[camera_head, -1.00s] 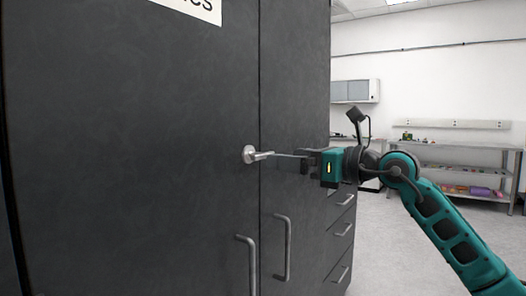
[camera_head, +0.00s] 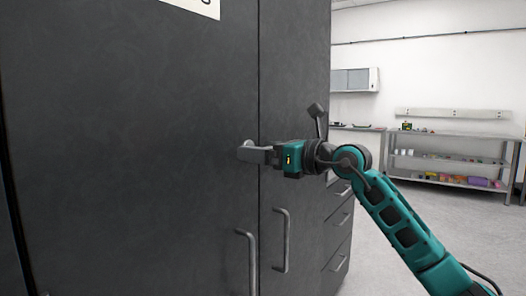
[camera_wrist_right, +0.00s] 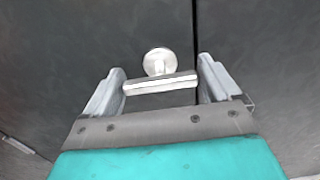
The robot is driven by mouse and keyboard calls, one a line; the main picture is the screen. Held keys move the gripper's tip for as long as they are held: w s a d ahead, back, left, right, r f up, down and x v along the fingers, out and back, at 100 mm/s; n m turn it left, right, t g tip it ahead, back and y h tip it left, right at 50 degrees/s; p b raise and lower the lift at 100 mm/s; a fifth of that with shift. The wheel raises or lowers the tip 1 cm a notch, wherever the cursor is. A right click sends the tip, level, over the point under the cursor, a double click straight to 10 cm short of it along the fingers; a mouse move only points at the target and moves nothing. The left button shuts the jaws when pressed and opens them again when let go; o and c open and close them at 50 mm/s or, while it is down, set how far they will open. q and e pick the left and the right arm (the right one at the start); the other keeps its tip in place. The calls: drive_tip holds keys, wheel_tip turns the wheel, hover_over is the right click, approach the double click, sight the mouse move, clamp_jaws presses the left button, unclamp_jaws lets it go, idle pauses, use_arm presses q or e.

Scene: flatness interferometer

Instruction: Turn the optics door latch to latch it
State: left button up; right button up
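The latch (camera_head: 248,147) is a silver round boss with a lever handle, mounted on the dark cabinet's left door (camera_head: 130,150) near the seam. In the right wrist view the latch lever (camera_wrist_right: 160,84) lies crosswise between the two fingers, with its round boss (camera_wrist_right: 158,62) just beyond. My right gripper (camera_head: 258,155) is at the latch and hides most of the lever in the head view. In the right wrist view my right gripper (camera_wrist_right: 161,88) has its fingers apart, one near each end of the lever; I cannot tell whether they touch it. My left gripper is not in view.
Two vertical bar handles (camera_head: 283,240) stand out from the doors below the latch. Drawers (camera_head: 340,235) lie to the right of the doors. A shelf bench (camera_head: 450,160) stands far back right, with open floor before it.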

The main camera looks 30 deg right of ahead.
drive_tip(key=c, duration=0.7)
drive_tip(key=shift+c, duration=0.2)
